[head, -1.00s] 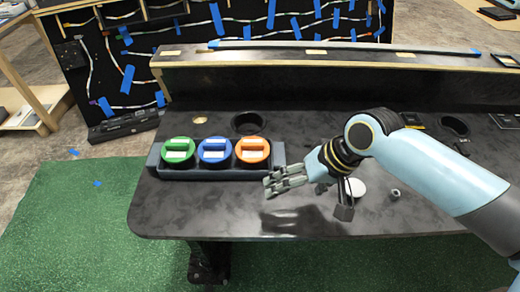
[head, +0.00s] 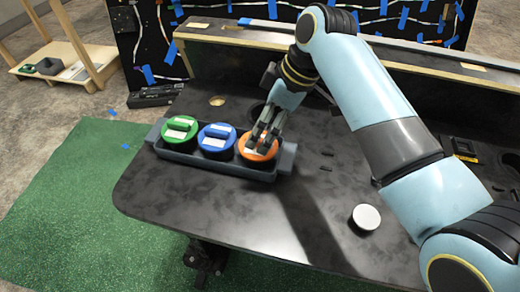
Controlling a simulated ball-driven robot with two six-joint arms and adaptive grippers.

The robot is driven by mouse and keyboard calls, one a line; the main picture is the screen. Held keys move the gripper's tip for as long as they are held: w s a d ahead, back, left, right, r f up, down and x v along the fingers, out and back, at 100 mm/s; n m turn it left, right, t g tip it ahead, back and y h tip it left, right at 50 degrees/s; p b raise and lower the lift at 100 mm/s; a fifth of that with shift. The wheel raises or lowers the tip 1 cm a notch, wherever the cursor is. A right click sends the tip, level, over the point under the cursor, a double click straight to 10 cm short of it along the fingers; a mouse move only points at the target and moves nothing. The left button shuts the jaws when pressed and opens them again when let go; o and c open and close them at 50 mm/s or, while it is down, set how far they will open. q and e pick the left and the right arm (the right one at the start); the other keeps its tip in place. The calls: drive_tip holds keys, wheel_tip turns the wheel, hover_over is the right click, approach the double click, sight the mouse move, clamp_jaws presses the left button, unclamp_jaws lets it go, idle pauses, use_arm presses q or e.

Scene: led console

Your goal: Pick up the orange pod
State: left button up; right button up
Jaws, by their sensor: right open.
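The orange pod (head: 258,154), a round pod with a raised bar on top, sits in the right-hand slot of a dark grey tray (head: 287,157) on the black table. My right gripper (head: 262,145) points down at the orange pod, with its fingers over the pod's top around the bar. The fingers are open and partly hide the top; I cannot tell whether they touch it. The left gripper is not in view.
The blue pod (head: 216,138) and green pod (head: 180,130) sit in the same tray, left of the orange one. A white disc (head: 366,217) lies on the table at the right. The front of the black table (head: 220,205) is clear.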

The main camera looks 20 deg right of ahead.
sight(253, 160)
drive_tip(key=x, duration=0.5)
drive_tip(key=shift+s+f, duration=0.2)
drive_tip(key=shift+f, duration=0.3)
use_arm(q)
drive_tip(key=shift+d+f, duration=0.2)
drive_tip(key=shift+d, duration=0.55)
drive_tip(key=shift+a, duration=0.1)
use_arm(e)
drive_tip(key=shift+c, duration=0.4)
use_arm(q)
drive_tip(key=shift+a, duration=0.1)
use_arm(e)
drive_tip(key=c, duration=1)
drive_tip(key=shift+o, duration=0.2)
